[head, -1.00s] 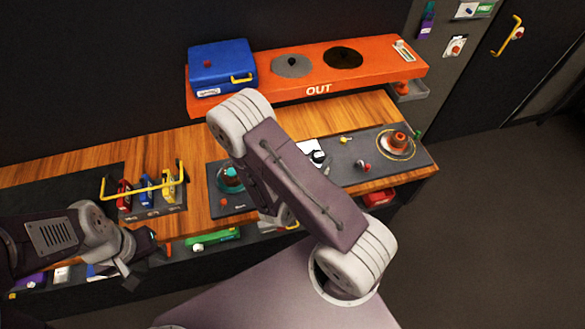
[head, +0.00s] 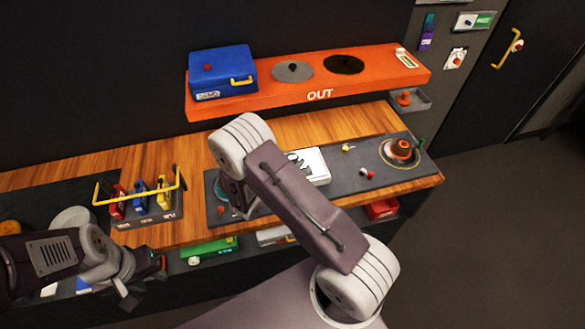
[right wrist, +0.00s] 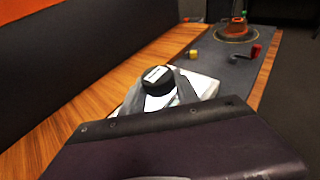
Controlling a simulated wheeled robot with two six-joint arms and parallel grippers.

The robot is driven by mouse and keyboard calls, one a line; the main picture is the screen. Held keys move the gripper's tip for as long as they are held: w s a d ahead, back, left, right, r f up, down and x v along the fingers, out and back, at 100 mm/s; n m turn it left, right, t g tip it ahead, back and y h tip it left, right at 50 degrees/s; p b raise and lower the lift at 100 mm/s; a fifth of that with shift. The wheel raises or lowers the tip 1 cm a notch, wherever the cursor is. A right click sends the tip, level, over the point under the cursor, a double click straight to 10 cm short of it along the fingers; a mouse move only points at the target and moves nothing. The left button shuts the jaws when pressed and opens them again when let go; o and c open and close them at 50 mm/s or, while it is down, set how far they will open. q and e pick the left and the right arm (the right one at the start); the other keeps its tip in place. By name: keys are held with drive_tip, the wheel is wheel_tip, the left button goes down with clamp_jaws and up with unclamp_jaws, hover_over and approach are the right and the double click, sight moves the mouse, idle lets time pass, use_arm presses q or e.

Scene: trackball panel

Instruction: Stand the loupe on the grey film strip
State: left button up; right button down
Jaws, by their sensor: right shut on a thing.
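The loupe, a short black cylinder with a white label on top (right wrist: 158,79), is between the grey fingers of my right gripper (right wrist: 160,88) in the right wrist view. The gripper is shut on it. Behind it is a white light box (right wrist: 204,84), which also shows in the head view (head: 317,166), partly behind my right arm. Small dark shapes show at its left part; I cannot tell which is the grey film strip. My right gripper is hidden behind my arm in the head view. My left gripper (head: 140,283) is at lower left, away from the loupe; its jaw opening is unclear.
A dark panel (head: 345,183) carries the light box, small knobs and an orange trackball piece (head: 402,147) at right. An orange shelf (head: 290,91) with a blue box (head: 222,72) stands behind. A yellow rail (head: 140,187) stands at left. Wood is clear behind the panel.

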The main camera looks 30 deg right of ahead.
wheel_tip(320, 180, down, 4)
drive_tip(key=shift+w+r+p, duration=0.1)
drive_tip(key=shift+w+p, duration=0.05)
drive_tip(key=shift+p, duration=0.3)
drive_tip(key=shift+f, duration=0.2)
drive_tip(key=shift+f, duration=0.1)
drive_tip(key=c, duration=1.3)
unclamp_jaws()
drive_tip(key=shift+f, duration=0.1)
drive_tip(key=o, duration=0.4)
